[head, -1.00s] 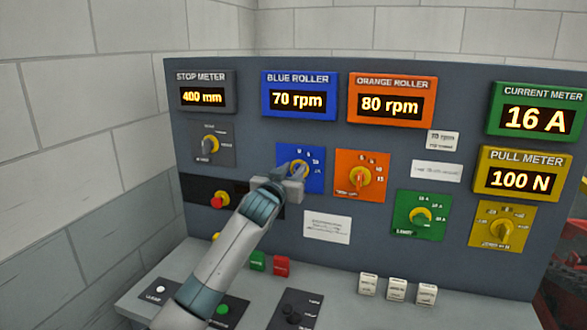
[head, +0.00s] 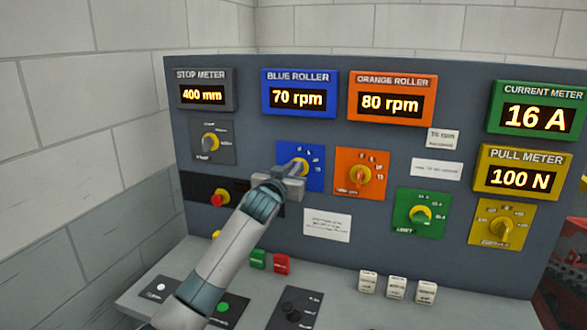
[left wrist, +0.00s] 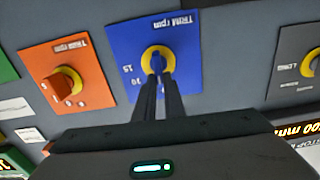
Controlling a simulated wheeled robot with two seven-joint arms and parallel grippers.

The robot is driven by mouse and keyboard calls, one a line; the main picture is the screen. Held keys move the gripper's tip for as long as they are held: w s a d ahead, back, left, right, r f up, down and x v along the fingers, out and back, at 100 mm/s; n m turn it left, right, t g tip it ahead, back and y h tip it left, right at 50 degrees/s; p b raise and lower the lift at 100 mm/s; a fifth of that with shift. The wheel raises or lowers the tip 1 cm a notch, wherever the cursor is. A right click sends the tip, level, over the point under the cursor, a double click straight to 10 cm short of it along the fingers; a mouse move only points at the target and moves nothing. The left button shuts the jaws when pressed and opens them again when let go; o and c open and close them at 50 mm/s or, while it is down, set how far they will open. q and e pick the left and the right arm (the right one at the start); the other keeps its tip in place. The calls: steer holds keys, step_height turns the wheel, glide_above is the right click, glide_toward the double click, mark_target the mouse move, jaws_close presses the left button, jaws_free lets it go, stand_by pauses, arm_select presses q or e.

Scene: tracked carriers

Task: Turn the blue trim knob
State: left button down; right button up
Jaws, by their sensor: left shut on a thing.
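The blue trim knob (left wrist: 157,63) sits on a blue plate (left wrist: 185,75) with a yellow ring around its base. In the head view the blue plate (head: 316,178) is partly covered by my left gripper (head: 296,172). In the left wrist view the two dark fingers of my left gripper (left wrist: 158,80) are close together on the knob, shut on it. The blue roller meter (head: 298,97) above reads 70 rpm. My right gripper is in neither view.
An orange plate with an orange knob (head: 360,176) is just right of the blue one. A grey knob (head: 210,143), a red button (head: 217,199), a green plate (head: 420,215) and a yellow plate (head: 502,224) are also on the panel. Small white blocks (head: 397,289) stand on the ledge.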

arm_select(q)
steer(key=m+p, duration=0.1)
steer(key=m, duration=0.2)
steer(key=d+m+p, duration=0.1)
steer(key=m, duration=0.3)
steer(key=f+m+p, duration=0.1)
steer(key=m, duration=0.3)
steer(key=shift+s+d, duration=0.25)
steer(key=shift+m, duration=0.3)
steer(key=c, duration=1.8)
jaws_free()
steer(key=shift+c, duration=0.2)
steer(key=shift+s, duration=0.1)
